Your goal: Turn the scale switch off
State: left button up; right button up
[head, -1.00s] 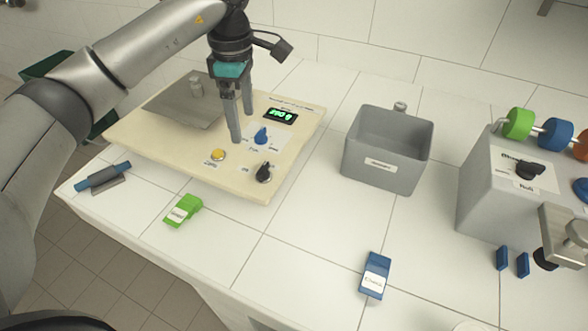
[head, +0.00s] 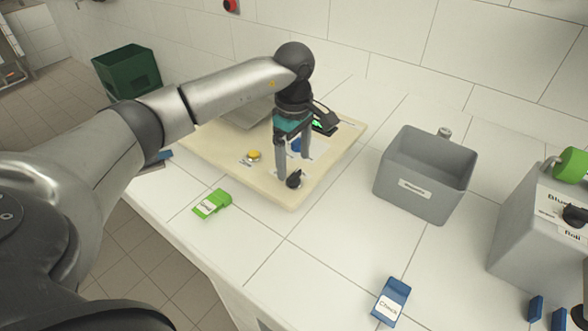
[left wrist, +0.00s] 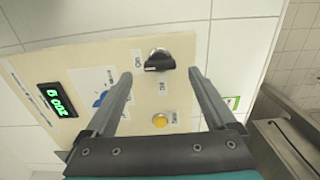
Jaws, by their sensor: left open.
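The scale's cream board (head: 215,158) lies on the table. Its black switch knob (head: 295,179) is near the front right corner; in the left wrist view the knob (left wrist: 159,61) sits between labels that seem to read ON and OFF. My left gripper (head: 293,168) is open above the board, its fingertips close to the knob. In the left wrist view the left gripper (left wrist: 160,76) has one finger on each side, with the knob just beyond and between the tips. I cannot tell whether they touch it. The green display (left wrist: 57,101) is lit. My right gripper is not in view.
A yellow button (head: 254,155) and a blue knob (head: 296,146) are on the same board, close to the gripper. A grey bin (head: 400,195) stands to the right. A green tag (head: 212,204) and a blue tag (head: 390,301) lie on the table.

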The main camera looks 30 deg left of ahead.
aim_at(294, 173)
pick_arm(q)
jog(key=shift+f, duration=1.75)
jog(key=c, duration=1.4)
